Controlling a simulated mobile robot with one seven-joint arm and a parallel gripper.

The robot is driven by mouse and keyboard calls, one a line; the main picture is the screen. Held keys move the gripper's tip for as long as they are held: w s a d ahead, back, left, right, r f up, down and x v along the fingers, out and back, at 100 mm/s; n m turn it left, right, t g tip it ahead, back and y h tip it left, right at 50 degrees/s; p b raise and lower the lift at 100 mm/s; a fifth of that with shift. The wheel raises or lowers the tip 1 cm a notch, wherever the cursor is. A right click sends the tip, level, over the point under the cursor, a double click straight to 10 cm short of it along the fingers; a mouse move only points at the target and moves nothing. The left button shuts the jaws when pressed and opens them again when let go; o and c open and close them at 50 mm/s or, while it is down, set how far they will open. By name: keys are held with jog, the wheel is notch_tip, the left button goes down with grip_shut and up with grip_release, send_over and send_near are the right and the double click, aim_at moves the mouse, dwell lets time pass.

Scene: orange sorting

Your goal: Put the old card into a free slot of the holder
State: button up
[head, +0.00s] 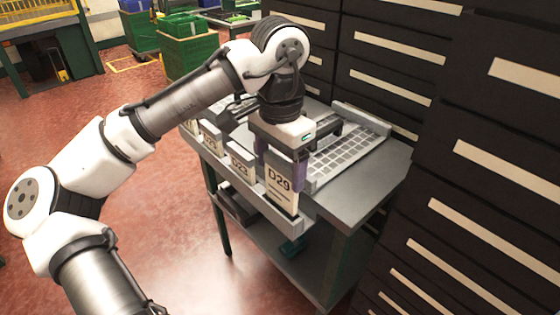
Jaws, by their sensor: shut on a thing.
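My gripper (281,165) points down over the table's near edge, with purple fingers on both sides of a card's top. It is shut on the white card marked D29 (281,190), which stands upright. The holder (265,203) is a pale rail along the table's left edge. The D29 card is at its near right end, its lower part at the rail; I cannot tell whether it sits in a slot. Other cards stand in a row to the left, one marked D23 (240,165). No label reads as the old card.
The grey table (378,172) carries a flat tray with a grid (352,146) behind my gripper. Dark drawer cabinets (470,180) stand close on the right. Green bins (188,50) stand at the back. The red floor at left is open.

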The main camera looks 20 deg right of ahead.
jog(key=shift+f+b, duration=0.8)
jog(key=shift+f, duration=1.25)
jog(key=o, duration=1.1)
notch_tip(320, 180, up, 14)
jog(key=shift+f+p, duration=0.1)
jog(key=shift+p, duration=0.95)
notch_tip(320, 180, up, 7)
jog(key=p, duration=0.9)
